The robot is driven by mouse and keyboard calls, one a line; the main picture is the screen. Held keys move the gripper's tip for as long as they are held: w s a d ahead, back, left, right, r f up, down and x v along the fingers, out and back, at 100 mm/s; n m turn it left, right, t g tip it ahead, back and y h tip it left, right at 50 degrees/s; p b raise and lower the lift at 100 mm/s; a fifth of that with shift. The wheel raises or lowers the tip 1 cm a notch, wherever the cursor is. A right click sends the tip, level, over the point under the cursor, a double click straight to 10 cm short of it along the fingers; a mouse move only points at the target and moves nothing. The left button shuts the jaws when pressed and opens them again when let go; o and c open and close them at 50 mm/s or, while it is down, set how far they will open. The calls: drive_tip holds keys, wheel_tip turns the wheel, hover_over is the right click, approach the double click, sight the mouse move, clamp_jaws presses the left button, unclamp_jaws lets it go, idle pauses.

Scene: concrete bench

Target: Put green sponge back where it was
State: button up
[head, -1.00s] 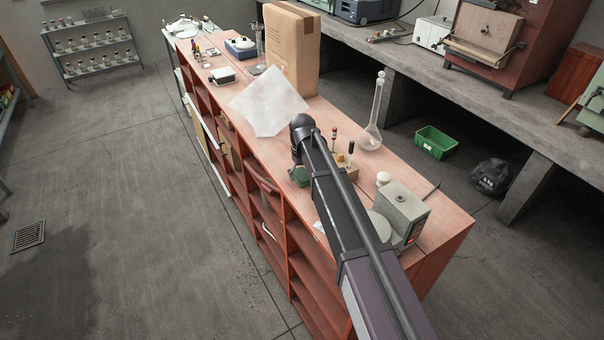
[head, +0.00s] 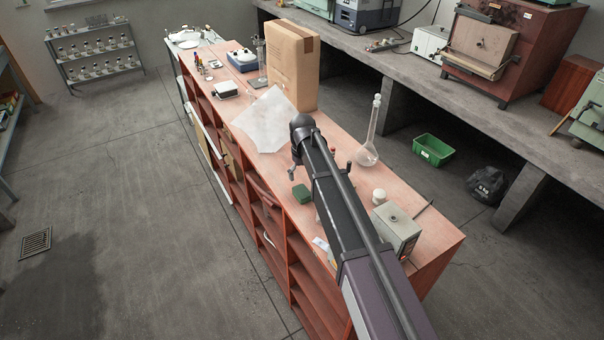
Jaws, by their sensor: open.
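The green sponge (head: 302,193) lies on the reddish bench top (head: 430,222) near its left edge, beside my arm. My gripper (head: 293,172) is open, with a finger showing just beyond and above the sponge in the picture. The gripper appears apart from the sponge and empty, though my wrist hides part of it.
A white sheet (head: 265,122) and a tall cardboard box (head: 292,68) are farther along the bench. A glass flask (head: 369,152), a white-lidded jar (head: 379,196) and a grey device (head: 396,230) stand right of my arm. Open floor (head: 130,210) lies to the left.

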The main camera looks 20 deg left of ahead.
drive_tip(key=shift+r+p, duration=1.15)
drive_tip(key=shift+r, duration=0.3)
